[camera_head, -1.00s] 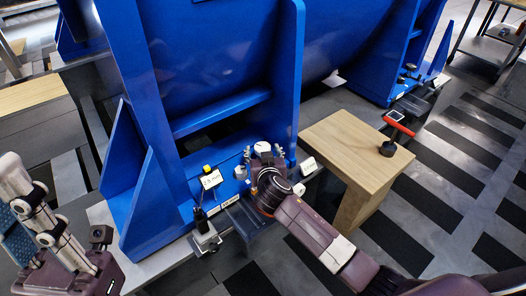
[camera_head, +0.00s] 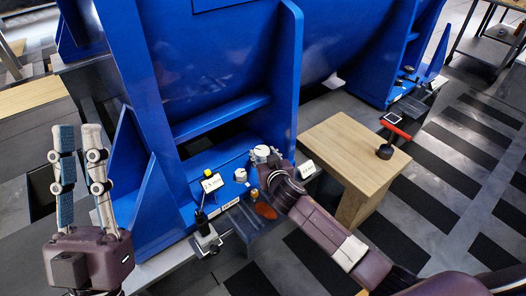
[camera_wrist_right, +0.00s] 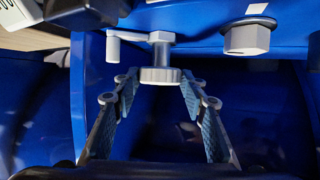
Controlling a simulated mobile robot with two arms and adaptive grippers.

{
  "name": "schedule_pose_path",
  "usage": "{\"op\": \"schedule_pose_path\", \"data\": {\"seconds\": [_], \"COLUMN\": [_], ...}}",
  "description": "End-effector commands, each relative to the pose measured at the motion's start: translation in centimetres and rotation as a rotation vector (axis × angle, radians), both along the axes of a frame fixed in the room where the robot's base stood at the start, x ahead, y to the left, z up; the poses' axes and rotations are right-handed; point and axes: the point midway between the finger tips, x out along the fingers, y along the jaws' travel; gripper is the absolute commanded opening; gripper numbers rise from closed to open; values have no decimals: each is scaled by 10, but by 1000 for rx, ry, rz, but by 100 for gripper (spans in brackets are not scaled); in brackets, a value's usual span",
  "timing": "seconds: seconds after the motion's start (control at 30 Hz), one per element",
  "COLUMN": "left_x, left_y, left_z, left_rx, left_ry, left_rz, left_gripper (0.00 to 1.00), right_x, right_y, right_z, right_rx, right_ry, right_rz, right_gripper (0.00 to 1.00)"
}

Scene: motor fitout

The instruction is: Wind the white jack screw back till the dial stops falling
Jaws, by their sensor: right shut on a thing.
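In the right wrist view, a pale screw with a round knurled head (camera_wrist_right: 160,75) sits between the blue-padded fingertips of my right gripper (camera_wrist_right: 158,88), which is shut on it. In the head view my right gripper (camera_head: 282,182) is at the blue frame's foot, its fingertips hidden. A round white-faced thing (camera_head: 262,151), perhaps the dial, stands just beyond it; its reading is too small to tell. My left gripper (camera_head: 79,128) is open and empty at the left, fingers pointing up.
A big blue motor frame (camera_head: 215,60) fills the back. A dark stand (camera_head: 206,232) and a yellow-topped item (camera_head: 208,173) stand left of my right gripper. A wooden block (camera_head: 350,150) is to the right, with a red-handled tool (camera_head: 396,127) by it. A pale hex bolt (camera_wrist_right: 247,38) is near the screw.

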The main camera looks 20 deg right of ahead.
Motion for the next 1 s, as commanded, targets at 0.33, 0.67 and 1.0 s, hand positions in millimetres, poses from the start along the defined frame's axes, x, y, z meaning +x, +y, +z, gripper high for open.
{"op": "schedule_pose_path", "data": {"seconds": [0.33, 0.67, 1.0], "left_x": [56, 71, 71], "left_y": [-7, -6, -6], "left_z": [-63, -102, -103], "left_rx": [113, 162, 162], "left_ry": [385, 561, 561], "left_rz": [21, 31, 31], "left_gripper": [19, 19, 19], "right_x": [0, -1, 0], "right_y": [-1, -2, -2], "right_z": [1, 1, 1], "right_rx": [-2, 3, 4], "right_ry": [1, -4, -5], "right_rz": [97, 136, 137], "right_gripper": [15, 15, 47]}}
